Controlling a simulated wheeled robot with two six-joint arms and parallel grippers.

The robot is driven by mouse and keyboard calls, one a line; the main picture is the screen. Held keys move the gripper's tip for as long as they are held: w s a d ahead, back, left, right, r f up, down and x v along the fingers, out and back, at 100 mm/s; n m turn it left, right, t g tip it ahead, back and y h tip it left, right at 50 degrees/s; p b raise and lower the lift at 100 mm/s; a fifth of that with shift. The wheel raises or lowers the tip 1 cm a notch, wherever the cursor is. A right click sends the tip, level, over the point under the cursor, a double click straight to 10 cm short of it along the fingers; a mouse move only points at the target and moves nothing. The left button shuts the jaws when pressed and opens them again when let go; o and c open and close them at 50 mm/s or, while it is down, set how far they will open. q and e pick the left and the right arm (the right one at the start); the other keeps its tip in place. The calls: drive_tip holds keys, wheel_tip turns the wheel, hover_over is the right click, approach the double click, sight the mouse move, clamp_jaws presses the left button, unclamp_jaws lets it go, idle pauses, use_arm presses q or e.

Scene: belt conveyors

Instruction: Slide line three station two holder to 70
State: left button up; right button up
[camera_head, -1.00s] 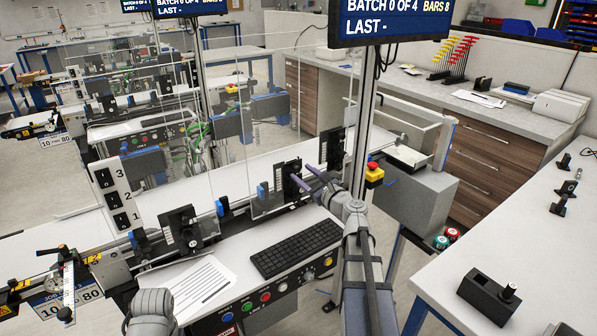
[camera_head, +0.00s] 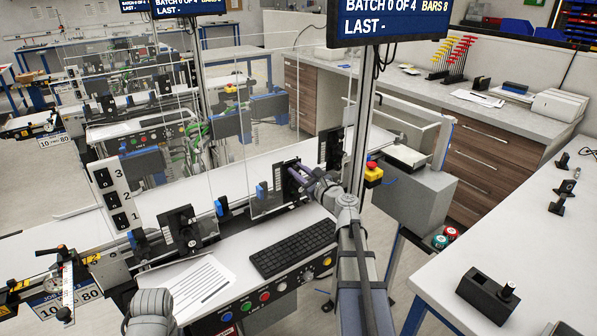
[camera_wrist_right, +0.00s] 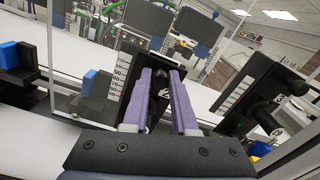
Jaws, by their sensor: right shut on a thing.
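The black holder (camera_head: 282,182) with a white scale strip stands upright on the near conveyor's rail, the middle one of three such holders. My right gripper (camera_head: 297,173) is at its right face. In the right wrist view, the purple fingers (camera_wrist_right: 161,80) are shut on the holder's dark knob (camera_wrist_right: 157,105), which shows only partly between them. The scale (camera_wrist_right: 123,75) beside the left finger shows numbers too small to read surely. A grey part of my left arm shows at the bottom left, but my left gripper is out of view.
Another black holder (camera_head: 181,230) stands to the left and one (camera_head: 332,147) to the right along the rail. Blue blocks (camera_head: 262,190) sit near them. Clear panels (camera_head: 245,110) stand behind. A keyboard (camera_head: 295,248) lies in front, and an emergency stop (camera_head: 373,173) is right.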

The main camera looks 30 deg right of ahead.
clamp_jaws()
idle(0.8)
drive_tip(key=shift+r+p, duration=0.85)
drive_tip(key=shift+f, duration=0.1)
drive_tip(key=o, duration=0.8)
unclamp_jaws()
